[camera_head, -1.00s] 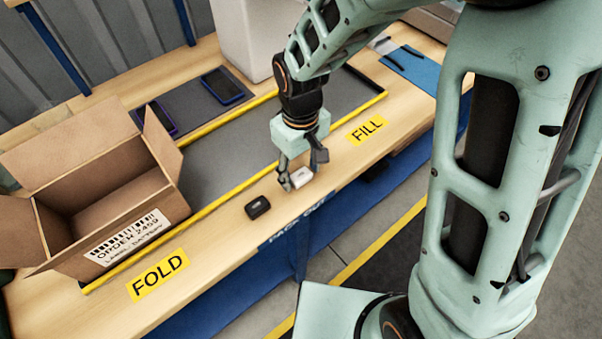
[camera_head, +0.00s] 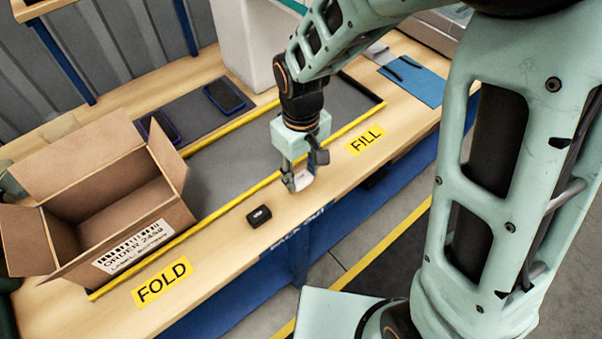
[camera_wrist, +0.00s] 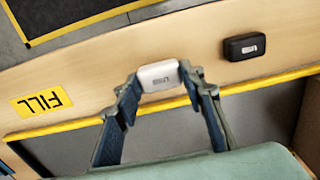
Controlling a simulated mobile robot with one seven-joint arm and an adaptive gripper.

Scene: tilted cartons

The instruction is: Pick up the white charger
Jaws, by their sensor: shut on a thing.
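The white charger (camera_wrist: 158,76) is a small rounded white block with a grey marking. In the wrist view it sits between the two fingertips of my gripper (camera_wrist: 160,84), which are shut on its two ends. In the head view my gripper (camera_head: 299,180) is over the front part of the wooden bench, below the FILL label, and the white charger (camera_head: 301,181) shows partly between the fingers. The fingers hide part of it there. I cannot tell whether it touches the bench.
A black charger-like block (camera_head: 259,216) lies on the bench to the left; it also shows in the wrist view (camera_wrist: 244,46). An open carton (camera_head: 100,205) stands tilted at the left. Two dark phones (camera_head: 224,96) lie on a mat behind. A yellow-edged strip (camera_head: 190,220) runs along the bench.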

